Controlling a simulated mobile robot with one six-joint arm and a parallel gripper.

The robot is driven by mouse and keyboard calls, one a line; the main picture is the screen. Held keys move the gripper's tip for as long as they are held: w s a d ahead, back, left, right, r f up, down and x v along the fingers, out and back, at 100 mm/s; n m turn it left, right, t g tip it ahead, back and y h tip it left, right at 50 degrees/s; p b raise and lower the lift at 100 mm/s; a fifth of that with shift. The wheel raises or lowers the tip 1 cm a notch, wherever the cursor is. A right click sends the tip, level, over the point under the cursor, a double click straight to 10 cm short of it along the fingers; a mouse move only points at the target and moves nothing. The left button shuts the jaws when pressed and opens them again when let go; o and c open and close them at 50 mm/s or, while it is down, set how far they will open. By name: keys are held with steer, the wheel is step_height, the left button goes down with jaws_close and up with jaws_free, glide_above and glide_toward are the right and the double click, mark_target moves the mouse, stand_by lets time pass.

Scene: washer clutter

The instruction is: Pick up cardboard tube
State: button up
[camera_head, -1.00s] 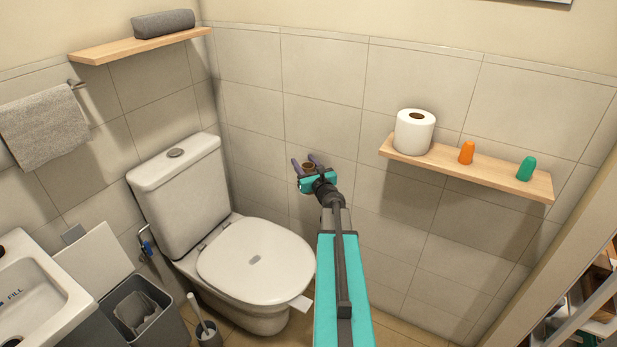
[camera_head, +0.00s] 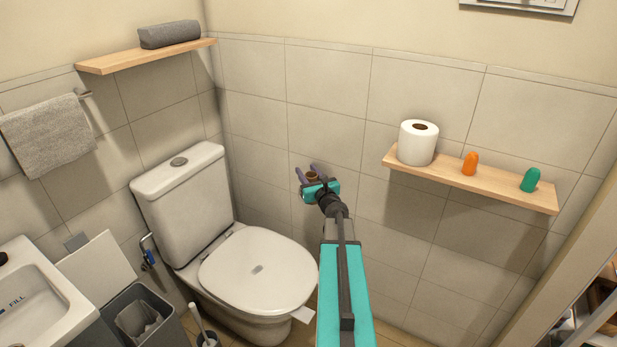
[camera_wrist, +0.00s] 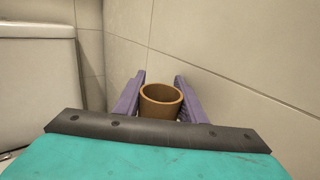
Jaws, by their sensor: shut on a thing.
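The cardboard tube (camera_wrist: 161,103) is a short brown hollow cylinder. In the wrist view it stands between the two purple fingers of my gripper (camera_wrist: 160,95), its open end facing up. My gripper is shut on it. In the head view my gripper (camera_head: 312,173) is in front of the tiled wall, right of the toilet, and the tube (camera_head: 312,176) shows as a small brown spot between the fingers. The tube's lower part is hidden.
A toilet (camera_head: 258,270) with its lid down stands left of my arm. A wooden shelf (camera_head: 500,189) at right carries a toilet roll (camera_head: 417,148), an orange object (camera_head: 469,164) and a green object (camera_head: 530,180). An open bin (camera_head: 140,318) is at lower left. Tiled wall is close behind my gripper.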

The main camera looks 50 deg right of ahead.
step_height(320, 180, up, 7)
steer(key=p+v, duration=1.7)
steer(key=v, duration=0.1)
stand_by(1.1)
steer(key=shift+d+f, duration=0.1)
steer(key=shift+f, duration=0.05)
stand_by(0.7)
